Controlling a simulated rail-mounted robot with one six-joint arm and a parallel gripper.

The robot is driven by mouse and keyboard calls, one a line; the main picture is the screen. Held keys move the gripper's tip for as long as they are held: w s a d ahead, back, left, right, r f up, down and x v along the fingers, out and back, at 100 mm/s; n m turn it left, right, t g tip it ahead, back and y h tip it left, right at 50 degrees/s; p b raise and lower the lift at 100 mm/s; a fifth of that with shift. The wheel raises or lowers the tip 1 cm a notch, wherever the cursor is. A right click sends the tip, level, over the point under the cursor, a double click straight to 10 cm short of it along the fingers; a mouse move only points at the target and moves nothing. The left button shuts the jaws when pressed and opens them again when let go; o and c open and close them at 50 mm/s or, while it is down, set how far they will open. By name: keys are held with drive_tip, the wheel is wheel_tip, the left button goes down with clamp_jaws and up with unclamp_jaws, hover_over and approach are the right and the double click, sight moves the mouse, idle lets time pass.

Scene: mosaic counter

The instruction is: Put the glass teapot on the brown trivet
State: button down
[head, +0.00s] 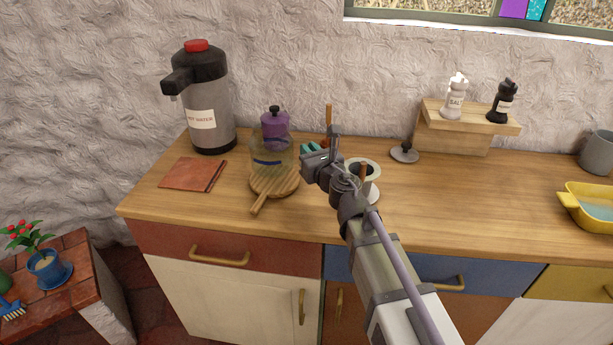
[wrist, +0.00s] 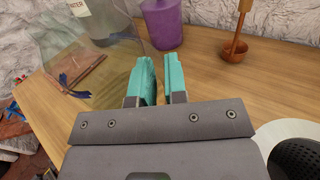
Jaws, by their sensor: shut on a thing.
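The glass teapot (head: 268,160) is clear, with a dark blue mark low on its side. In the head view it shows over the round wooden board. I cannot tell whether it touches the board. In the wrist view its clear wall (wrist: 110,60) fills the upper left. My gripper (head: 308,150) is at its right side, its teal fingers (wrist: 161,80) shut on the teapot, though the gripped part is hard to see. The brown trivet (head: 190,174), flat and square, lies bare to the left; it also shows through the glass in the wrist view (wrist: 85,66).
A hot water dispenser (head: 205,100) stands behind the trivet. A purple pot (head: 275,124) is behind the teapot. The wooden board (head: 262,194) has its handle toward the counter's front edge. A white-rimmed round container (head: 373,192) is beside my wrist.

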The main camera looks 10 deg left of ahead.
wheel_tip(320, 180, down, 4)
drive_tip(key=b, duration=0.4)
drive_tip(key=shift+r, duration=0.35)
drive_tip(key=shift+f, duration=0.2)
drive_tip(key=c, duration=1.2)
unclamp_jaws()
drive_tip(key=shift+o, duration=0.2)
drive_tip(key=shift+r+p, duration=0.25)
drive_tip(key=shift+p, duration=0.05)
drive_tip(key=v, duration=1.2)
drive_tip(key=shift+d, duration=0.1)
